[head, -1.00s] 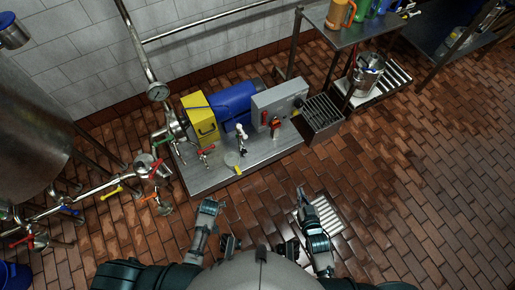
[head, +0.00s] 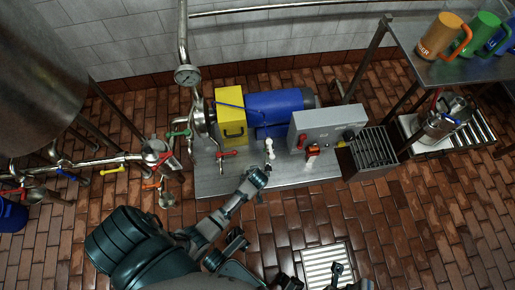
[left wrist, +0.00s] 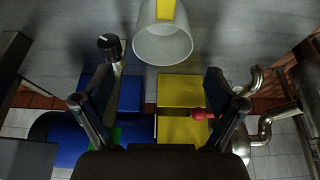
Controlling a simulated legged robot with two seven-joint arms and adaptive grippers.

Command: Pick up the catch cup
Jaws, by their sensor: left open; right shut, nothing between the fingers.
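The catch cup (left wrist: 163,42) is a pale cup with a yellow strip on it. It shows at the top middle of the left wrist view, mouth toward the camera. My left gripper (left wrist: 158,88) is open, its fingers spread wide to either side below the cup; nothing is between them. My right gripper (head: 337,270) is shut and empty, low over the floor grate.
Pipes with coloured valve handles stand at left. A shelf with mugs (head: 440,38) stands at right.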

